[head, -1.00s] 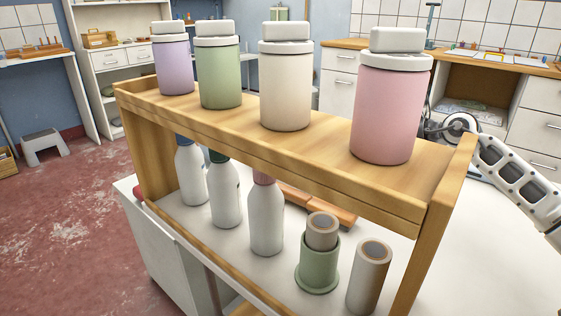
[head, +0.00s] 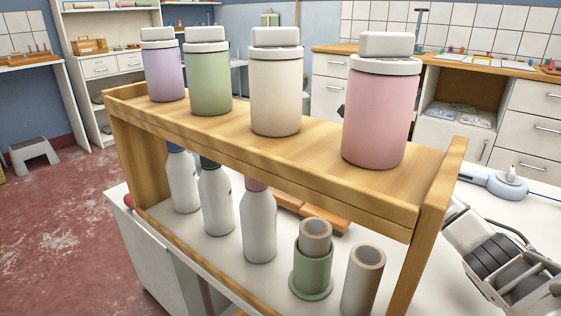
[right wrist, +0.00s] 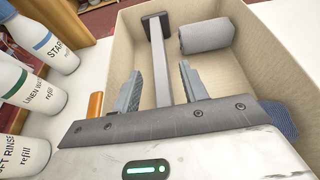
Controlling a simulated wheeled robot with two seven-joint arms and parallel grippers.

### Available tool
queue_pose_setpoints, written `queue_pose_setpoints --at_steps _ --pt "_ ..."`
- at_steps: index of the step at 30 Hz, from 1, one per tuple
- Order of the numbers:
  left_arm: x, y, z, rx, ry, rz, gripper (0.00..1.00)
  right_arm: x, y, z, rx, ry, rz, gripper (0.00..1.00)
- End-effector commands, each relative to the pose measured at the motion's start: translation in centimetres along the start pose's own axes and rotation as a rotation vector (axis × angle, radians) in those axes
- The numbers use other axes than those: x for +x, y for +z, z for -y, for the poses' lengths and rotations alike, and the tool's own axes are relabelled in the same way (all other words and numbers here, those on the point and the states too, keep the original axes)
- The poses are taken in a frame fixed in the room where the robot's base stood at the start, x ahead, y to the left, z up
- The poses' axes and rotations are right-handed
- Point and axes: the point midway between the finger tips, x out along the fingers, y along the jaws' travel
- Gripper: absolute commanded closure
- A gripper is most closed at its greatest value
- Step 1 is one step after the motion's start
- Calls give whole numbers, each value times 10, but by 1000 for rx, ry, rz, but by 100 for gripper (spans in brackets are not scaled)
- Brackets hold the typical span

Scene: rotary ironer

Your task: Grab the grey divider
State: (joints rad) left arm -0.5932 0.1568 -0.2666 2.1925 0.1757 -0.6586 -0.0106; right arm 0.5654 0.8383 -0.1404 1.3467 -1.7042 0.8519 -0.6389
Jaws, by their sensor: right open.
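In the right wrist view a long grey bar (right wrist: 159,62) with a dark, wider far end stands in a beige box (right wrist: 252,22); it looks like the grey divider. My right gripper (right wrist: 162,90) is open over the box. Its two fingers lie on either side of the bar in the picture, with a gap on both sides; I cannot tell the depth between them. The near end of the bar is hidden behind the gripper body. In the head view my right arm shows at the lower right, and the divider is not visible. My left gripper is not in view.
A grey roll (right wrist: 207,37) lies in the box, right of the bar. White bottles (right wrist: 50,45) stand left of the box. A wooden shelf (head: 270,150) carries several lidded jars (head: 382,115) and has an upright post (head: 430,230) beside my right arm.

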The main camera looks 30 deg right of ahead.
Motion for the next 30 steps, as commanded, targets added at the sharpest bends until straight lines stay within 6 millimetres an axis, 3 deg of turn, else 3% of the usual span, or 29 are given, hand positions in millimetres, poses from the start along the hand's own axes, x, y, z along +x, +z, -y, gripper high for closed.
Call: queue_pose_setpoints --at_steps 6,15,20,30 --pt "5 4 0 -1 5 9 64 31 0 -1 2 2 2 56" --pt "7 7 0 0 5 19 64 36 0 -1 0 2 -1 56" --pt "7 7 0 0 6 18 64 36 0 -1 0 1 0 100" --pt "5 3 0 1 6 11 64 34 4 0 -1 1 2 100"
